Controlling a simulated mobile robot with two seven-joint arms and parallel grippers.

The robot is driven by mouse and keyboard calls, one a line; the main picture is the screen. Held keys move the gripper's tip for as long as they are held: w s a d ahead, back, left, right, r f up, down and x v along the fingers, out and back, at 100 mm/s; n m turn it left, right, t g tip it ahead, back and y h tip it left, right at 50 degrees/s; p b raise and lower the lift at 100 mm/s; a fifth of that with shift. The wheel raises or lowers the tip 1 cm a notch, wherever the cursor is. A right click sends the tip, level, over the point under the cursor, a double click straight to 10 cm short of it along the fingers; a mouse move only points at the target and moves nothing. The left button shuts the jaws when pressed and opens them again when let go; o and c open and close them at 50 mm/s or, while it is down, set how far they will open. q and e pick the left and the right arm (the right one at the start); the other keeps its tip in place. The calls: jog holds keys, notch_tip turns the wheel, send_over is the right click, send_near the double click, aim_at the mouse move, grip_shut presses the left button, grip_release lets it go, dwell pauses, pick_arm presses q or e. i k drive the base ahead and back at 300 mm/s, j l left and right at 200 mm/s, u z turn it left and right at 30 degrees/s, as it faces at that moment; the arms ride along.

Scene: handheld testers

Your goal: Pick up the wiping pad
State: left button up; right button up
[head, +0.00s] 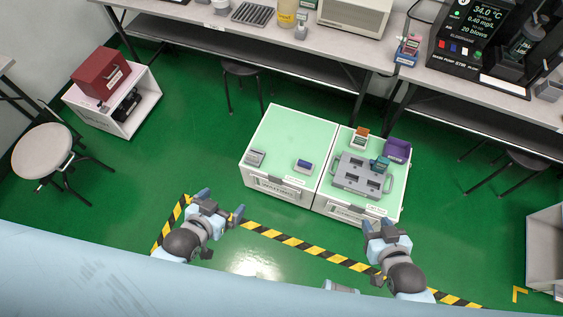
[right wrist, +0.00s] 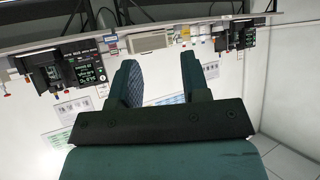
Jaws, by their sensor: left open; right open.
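A small blue-and-white block (head: 304,166), which looks like the wiping pad, lies on the pale green top of the left white cabinet (head: 283,140). My left gripper (head: 221,203) is open and empty, in front of that cabinet and to the left of the pad. My right gripper (head: 388,228) is open and empty, in front of the right cabinet, to the right of and nearer than the pad. Its two open fingers also show in the right wrist view (right wrist: 160,80), with nothing between them. The pad cannot be made out there.
A grey handheld device (head: 255,157) lies left of the pad. The right cabinet bears a grey slotted tray (head: 351,181), a teal tester (head: 380,164), an orange-topped tester (head: 360,137) and a purple holder (head: 397,150). Long benches stand behind. Striped tape (head: 300,243) crosses the open green floor.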

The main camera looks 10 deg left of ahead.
aim_at(301, 167)
jog(key=i+j+u, duration=0.2)
jog(key=i, duration=0.25)
jog(key=i+j+u, duration=0.1)
jog(key=i+u, duration=0.15)
jog(key=i, duration=0.2)
